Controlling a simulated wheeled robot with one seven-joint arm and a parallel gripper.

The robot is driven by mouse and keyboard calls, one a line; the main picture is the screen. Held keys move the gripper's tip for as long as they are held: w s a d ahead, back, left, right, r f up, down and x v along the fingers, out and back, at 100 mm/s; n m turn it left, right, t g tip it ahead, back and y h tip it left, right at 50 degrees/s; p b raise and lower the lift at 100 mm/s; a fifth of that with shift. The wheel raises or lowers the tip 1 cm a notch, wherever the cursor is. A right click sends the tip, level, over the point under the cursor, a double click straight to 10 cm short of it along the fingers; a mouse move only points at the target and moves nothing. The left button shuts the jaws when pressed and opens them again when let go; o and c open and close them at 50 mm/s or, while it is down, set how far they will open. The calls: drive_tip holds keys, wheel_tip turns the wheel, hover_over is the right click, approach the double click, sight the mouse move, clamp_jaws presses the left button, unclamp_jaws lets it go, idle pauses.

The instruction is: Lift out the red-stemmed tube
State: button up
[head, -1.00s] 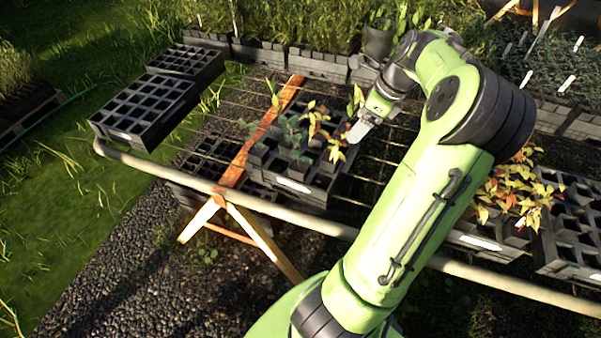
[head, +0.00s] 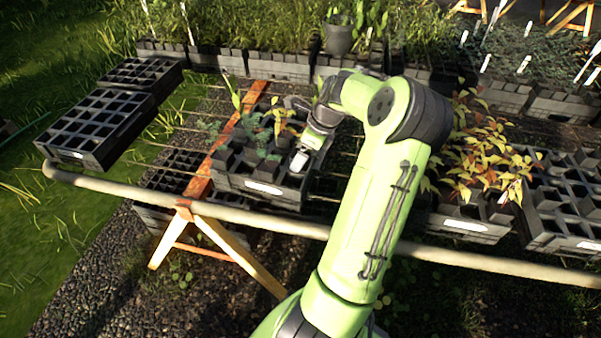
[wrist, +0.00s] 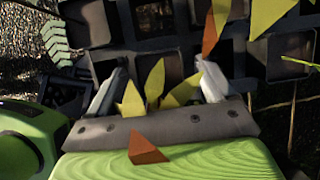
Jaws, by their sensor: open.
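A dark crate (head: 233,183) with a white label stands on the wire bench and holds several tubes. Blue-green plants (head: 256,132) and a yellow-orange leaved plant (head: 284,117) rise from it. My gripper (head: 301,160) is low over the crate's right part, pointing down. In the wrist view my gripper (wrist: 160,85) is open, its pale fingers apart. Yellow leaves (wrist: 155,82) show between and in front of them; orange leaf pieces are close by. Stem colours are too small to tell, and the tube under the leaves is hidden by my gripper.
Empty black trays (head: 100,125) stand at the bench's left end. A crate of red-yellow plants (head: 485,165) is on the right, beside my arm. Planted crates (head: 275,68) line the back. A pale rail (head: 120,193) runs along the bench's front.

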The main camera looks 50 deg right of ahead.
drive_tip(key=shift+r, duration=0.1)
drive_tip(key=shift+c, duration=1.2)
clamp_jaws()
